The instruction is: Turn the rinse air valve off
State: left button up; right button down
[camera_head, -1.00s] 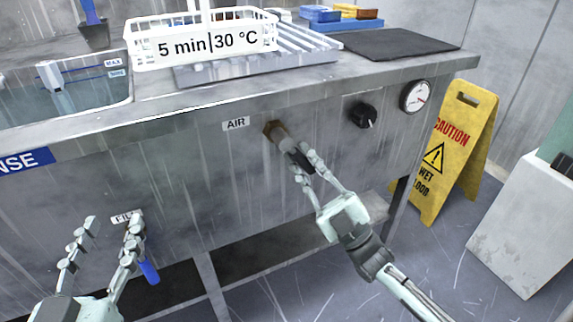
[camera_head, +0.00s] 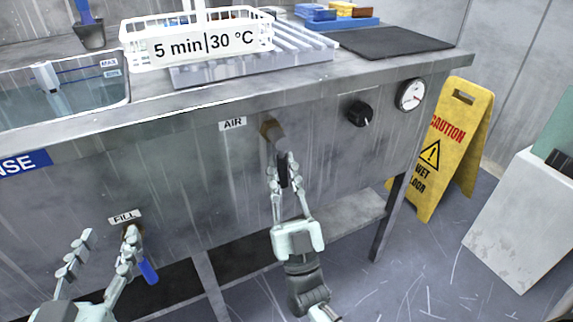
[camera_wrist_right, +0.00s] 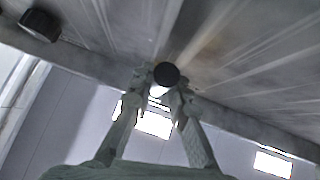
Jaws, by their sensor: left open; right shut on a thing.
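The air valve is on the front panel beside the AIR label (camera_head: 232,124). Its brass body (camera_head: 268,129) joins the panel, and its dark lever (camera_head: 283,172) points downward. My right gripper (camera_head: 283,170) is shut on the lever. In the right wrist view the round dark lever end (camera_wrist_right: 167,75) sits between the fingertips (camera_wrist_right: 167,92). My left gripper (camera_head: 105,250) is open at the lower left, near the FILL label (camera_head: 125,217) and the blue handle (camera_head: 147,271) below it. The left fingers partly cover the FILL valve.
A black knob (camera_head: 358,113) and a gauge (camera_head: 410,95) are on the panel to the right. A yellow caution sign (camera_head: 455,150) stands beyond the bench's right end. A low shelf (camera_head: 335,220) runs under the panel.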

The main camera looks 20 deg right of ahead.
pick_arm(q)
jog(key=shift+a+f, duration=0.15)
jog(key=shift+f, duration=0.2)
pick_arm(e)
jog(key=shift+a+m+h, duration=0.15)
jog(key=shift+m+h, duration=0.35)
jog(key=c, duration=1.4)
grip_release()
jog(key=shift+c, duration=0.2)
